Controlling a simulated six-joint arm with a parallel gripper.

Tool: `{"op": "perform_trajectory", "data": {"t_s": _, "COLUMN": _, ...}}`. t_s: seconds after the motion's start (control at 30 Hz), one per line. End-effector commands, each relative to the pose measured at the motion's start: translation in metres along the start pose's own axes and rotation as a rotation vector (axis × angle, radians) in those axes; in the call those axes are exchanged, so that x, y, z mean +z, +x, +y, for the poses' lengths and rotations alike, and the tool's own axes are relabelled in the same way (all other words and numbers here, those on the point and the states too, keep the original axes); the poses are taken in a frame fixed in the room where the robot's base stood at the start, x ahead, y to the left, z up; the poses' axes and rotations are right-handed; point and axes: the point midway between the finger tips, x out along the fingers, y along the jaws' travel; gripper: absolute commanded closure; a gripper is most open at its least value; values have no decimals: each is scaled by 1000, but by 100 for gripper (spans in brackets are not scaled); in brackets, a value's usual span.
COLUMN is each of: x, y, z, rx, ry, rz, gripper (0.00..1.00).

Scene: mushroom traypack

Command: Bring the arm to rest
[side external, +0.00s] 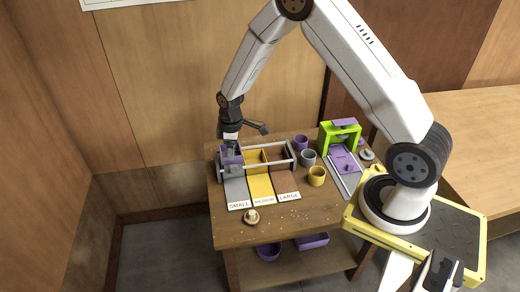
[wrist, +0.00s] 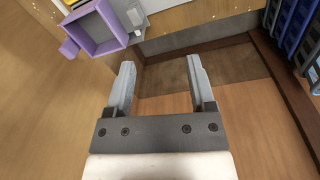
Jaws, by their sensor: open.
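My arm reaches over the left end of the work table (side external: 290,228). My gripper (wrist: 160,72) is open, with nothing between its two grey fingers in the wrist view. In the side view the gripper end (side external: 231,138) is over the back left of the sorting rack, above the grey SMALL lane (side external: 237,188). A purple square box (wrist: 123,33) shows at the upper left of the wrist view, apart from the fingers. A purple piece (side external: 231,155) shows under the gripper in the side view; whether they touch I cannot tell.
Yellow MEDIUM (side external: 260,186) and brown LARGE (side external: 285,184) lanes lie beside. A mushroom (side external: 252,216) sits at the front. A purple cup (side external: 300,142), grey cup (side external: 308,158), yellow cup (side external: 317,176) and green frame (side external: 325,140) stand right. Blue crates (wrist: 292,30) show at the wrist view's right.

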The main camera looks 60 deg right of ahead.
Motion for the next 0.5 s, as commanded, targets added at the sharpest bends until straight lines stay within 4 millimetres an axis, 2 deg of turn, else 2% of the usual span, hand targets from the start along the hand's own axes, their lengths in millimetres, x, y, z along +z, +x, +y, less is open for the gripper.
{"op": "perform_trajectory", "data": {"t_s": 0.1, "x": 4, "y": -26, "z": -15, "rx": 13, "ry": 61, "rz": 19, "gripper": 30}}
{"op": "perform_trajectory", "data": {"t_s": 0.5, "x": 36, "y": -92, "z": -70, "rx": 36, "ry": 273, "rz": 77, "gripper": 30}}
